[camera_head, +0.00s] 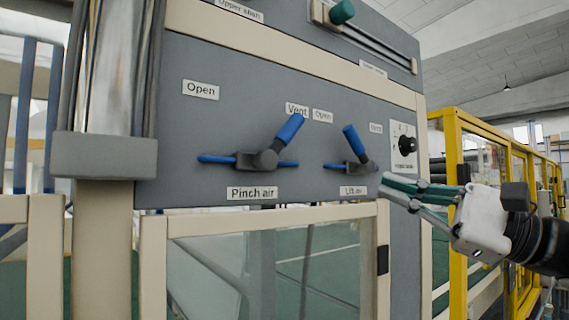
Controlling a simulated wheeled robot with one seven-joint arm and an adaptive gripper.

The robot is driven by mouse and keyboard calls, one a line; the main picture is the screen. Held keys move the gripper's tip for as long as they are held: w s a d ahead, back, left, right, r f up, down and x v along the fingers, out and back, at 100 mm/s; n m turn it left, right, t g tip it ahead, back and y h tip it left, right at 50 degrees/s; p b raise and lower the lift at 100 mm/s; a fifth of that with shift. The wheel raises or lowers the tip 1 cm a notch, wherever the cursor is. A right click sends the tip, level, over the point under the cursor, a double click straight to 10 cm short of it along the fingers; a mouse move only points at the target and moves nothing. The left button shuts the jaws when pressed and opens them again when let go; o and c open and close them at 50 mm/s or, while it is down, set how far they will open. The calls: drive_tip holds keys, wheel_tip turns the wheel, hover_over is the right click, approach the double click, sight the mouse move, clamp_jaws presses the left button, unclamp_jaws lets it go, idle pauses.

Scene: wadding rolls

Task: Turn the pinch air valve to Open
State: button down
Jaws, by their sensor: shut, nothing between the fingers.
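The pinch air valve (266,160) sits on the grey panel (230,75) above the "Pinch air" label (252,193). Its blue lever (289,130) tilts up and right, with its end beside the "Vent" label (297,110). The "Open" label (201,89) is up and left of the valve. My gripper (386,188) is at the right, shut and empty, its fingers pointing left. It is apart from the pinch air valve, and in the picture its fingertips lie just right of and below the second valve.
The second valve (357,168), labelled roughly "Lift air", has a blue lever tilted up and left. A black knob (405,145) is above my gripper. A glazed door (270,265) is below the panel. Yellow guard framing (452,200) stands behind my arm.

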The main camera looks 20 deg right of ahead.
sight(277, 141)
drive_tip(key=shift+r, duration=0.1)
drive_tip(key=shift+s+a+r+p+x, duration=0.3)
drive_tip(key=shift+p+x, duration=0.4)
drive_tip(key=shift+x, duration=1.4)
drive_tip(key=shift+s+a+r+p+x, duration=0.1)
drive_tip(key=shift+s+r+p+x, duration=0.45)
drive_tip(key=shift+x, duration=1.55)
drive_tip(key=shift+s+a+p+x, duration=0.2)
drive_tip(key=shift+p+x, duration=0.7)
drive_tip(key=shift+x, duration=1.25)
